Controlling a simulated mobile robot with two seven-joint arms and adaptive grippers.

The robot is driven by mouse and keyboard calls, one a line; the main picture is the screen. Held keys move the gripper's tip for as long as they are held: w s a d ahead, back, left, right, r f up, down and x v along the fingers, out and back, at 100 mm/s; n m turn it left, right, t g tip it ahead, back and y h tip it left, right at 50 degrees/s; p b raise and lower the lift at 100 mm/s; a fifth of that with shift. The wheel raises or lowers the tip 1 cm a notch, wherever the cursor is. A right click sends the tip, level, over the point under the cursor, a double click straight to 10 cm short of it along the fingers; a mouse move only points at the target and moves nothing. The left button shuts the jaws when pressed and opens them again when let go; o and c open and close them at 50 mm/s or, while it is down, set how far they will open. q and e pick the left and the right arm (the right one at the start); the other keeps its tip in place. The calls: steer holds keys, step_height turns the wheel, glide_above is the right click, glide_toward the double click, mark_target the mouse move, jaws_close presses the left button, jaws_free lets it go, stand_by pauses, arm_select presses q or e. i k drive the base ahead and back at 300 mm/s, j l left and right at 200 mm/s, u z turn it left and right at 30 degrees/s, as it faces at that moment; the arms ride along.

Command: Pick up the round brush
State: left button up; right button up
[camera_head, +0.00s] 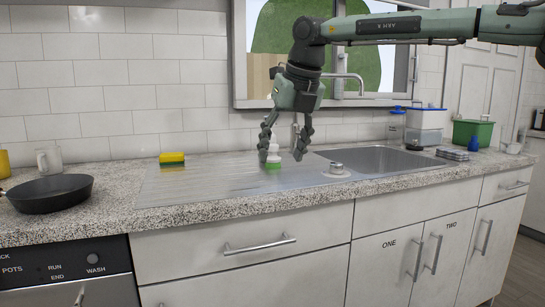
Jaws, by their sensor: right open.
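The round brush (273,158) has a white handle and a green base, and it stands upright on the ribbed metal drainboard left of the sink. My right gripper (282,156) points down over the drainboard with its fingers spread. The brush shows between the two fingers, close to the left one. I cannot tell whether that finger touches it. My left gripper is not in view.
A yellow and green sponge (172,158) lies at the back of the drainboard. A metal sink stopper (337,169) is right of the brush, by the sink basin (385,158). A black pan (50,193) and white mug (49,160) are far left. A tap stands behind.

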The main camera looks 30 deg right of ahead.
mark_target(274, 161)
steer(key=i+l, duration=0.95)
steer(key=i, duration=0.1)
